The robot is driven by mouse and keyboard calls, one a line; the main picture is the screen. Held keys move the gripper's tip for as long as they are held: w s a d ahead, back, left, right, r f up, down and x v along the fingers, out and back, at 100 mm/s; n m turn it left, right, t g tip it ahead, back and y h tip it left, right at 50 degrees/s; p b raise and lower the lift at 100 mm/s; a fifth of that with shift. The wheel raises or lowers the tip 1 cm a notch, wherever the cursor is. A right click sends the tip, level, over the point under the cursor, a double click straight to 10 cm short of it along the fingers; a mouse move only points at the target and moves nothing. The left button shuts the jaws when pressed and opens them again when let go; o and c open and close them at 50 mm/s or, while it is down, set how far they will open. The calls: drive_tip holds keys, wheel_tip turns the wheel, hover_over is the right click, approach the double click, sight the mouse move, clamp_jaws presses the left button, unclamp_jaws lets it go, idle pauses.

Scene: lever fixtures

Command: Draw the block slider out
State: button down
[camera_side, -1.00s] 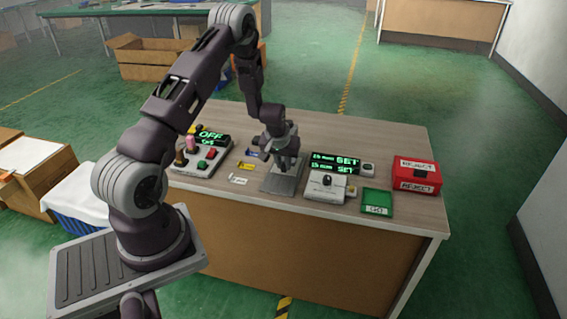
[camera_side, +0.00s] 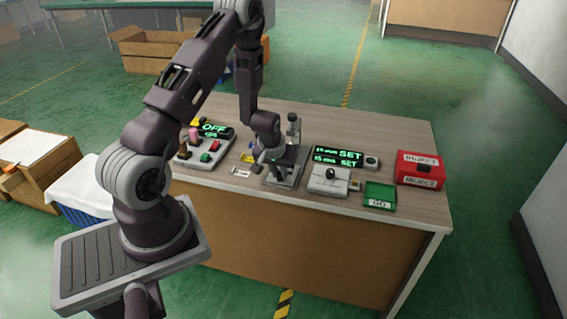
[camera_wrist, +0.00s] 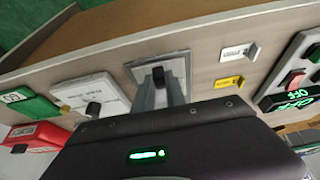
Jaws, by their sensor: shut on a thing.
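The block slider fixture is a grey plate (camera_side: 292,182) near the front middle of the bench, with an upright grey post (camera_side: 293,128) at its back. My gripper (camera_side: 276,170) is low over the front part of the plate, pointing down. In the wrist view, its grey fingers (camera_wrist: 160,90) close at a dark knob (camera_wrist: 158,76) on the plate (camera_wrist: 178,68), which appears to be the slider's grip. The fingers and my wrist hide most of the slider's body, and I cannot tell how far it is out.
A white box with a black knob (camera_side: 329,182), a green GO tray (camera_side: 380,194) and a red REJECT bin (camera_side: 420,169) stand to the right. A green-lit display (camera_side: 338,157) is behind the box. A button panel (camera_side: 205,153) and small labels (camera_side: 241,172) lie to the left.

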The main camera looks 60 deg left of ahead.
drive_tip(key=shift+s+d, duration=0.2)
drive_tip(key=c, duration=1.4)
unclamp_jaws()
drive_tip(key=shift+o, duration=0.2)
drive_tip(key=v, duration=0.7)
